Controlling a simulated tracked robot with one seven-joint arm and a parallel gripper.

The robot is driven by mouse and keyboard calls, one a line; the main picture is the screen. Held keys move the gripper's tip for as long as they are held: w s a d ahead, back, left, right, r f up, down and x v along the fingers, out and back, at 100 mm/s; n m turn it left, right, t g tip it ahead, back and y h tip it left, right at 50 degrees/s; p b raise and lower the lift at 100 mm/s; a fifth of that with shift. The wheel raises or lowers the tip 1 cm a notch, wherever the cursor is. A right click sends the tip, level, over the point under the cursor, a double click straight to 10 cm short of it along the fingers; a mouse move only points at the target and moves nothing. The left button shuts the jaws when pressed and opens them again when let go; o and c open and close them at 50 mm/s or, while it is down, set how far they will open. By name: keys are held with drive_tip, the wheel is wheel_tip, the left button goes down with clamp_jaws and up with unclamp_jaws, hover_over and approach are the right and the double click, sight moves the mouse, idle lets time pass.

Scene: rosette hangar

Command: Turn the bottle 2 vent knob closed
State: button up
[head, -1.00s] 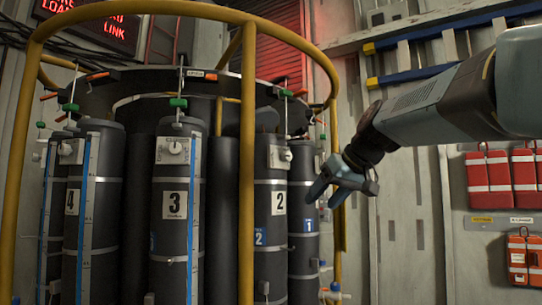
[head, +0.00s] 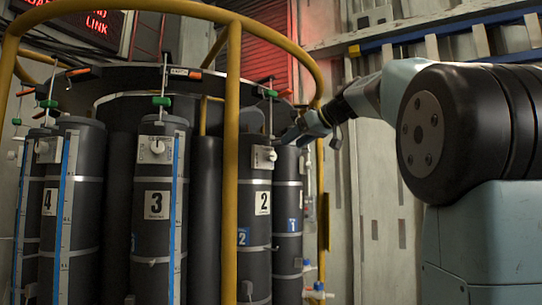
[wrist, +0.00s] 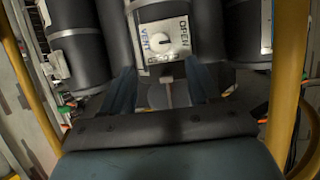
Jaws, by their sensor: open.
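Bottle 2 (head: 256,225) is a dark cylinder with a white "2" label, behind the yellow rail. Its white vent knob (head: 270,156) sits on a pale plate near the top. In the wrist view the round knob (wrist: 159,42) shows on its plate (wrist: 181,28), which is lettered OPEN and VENT; the lettering below the knob is hard to read. My gripper (head: 300,130) is to the right of the knob and a little above it in the head view. In the wrist view my gripper (wrist: 159,82) is open and empty, its fingers apart below the knob, not around it.
A yellow guard rail (head: 231,150) has a post crossing in front of bottle 2. Bottle 3 (head: 157,235) and bottle 4 (head: 50,225) stand to the left, bottle 1 (head: 288,225) just right. Yellow posts (wrist: 288,90) flank my gripper in the wrist view.

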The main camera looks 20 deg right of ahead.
sight(274, 155)
drive_tip(key=x, duration=0.9)
drive_tip(key=shift+w+a+f, duration=0.1)
drive_tip(key=shift+w+f, duration=0.1)
drive_tip(key=shift+w, duration=0.05)
